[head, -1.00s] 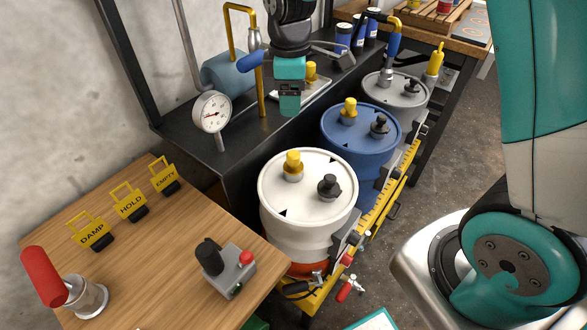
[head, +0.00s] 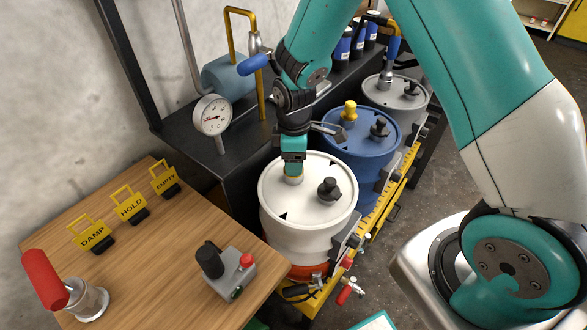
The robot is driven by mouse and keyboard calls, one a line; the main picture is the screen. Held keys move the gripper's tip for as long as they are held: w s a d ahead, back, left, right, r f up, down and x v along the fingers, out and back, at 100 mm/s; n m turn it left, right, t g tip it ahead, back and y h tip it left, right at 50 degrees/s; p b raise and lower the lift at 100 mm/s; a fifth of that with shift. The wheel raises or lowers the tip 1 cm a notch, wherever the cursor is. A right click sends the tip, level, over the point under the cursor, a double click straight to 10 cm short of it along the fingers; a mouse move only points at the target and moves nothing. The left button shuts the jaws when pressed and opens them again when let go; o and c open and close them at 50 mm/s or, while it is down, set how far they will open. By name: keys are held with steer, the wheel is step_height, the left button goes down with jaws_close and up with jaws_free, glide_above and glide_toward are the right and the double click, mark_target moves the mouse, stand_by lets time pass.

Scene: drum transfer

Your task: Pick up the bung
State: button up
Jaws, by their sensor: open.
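A black fitting (head: 328,190) stands on the same lid, right of my gripper. The blue drum (head: 355,150) behind has a similar yellow-topped bung (head: 349,112) and a black fitting (head: 380,128).
A grey drum (head: 395,97) stands farther back. At left, a wooden table (head: 150,255) holds yellow signs, a grey box with a black knob (head: 228,270) and a red-handled tool (head: 62,285). A pressure gauge (head: 213,116) and yellow pipe stand on the dark bench behind.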

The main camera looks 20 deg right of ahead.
steer(key=shift+f, duration=0.2)
steer(key=c, duration=1.1)
steer(key=shift+o, duration=0.2)
steer(key=shift+r, duration=0.1)
step_height(320, 180, up, 23)
steer(key=p, duration=0.4)
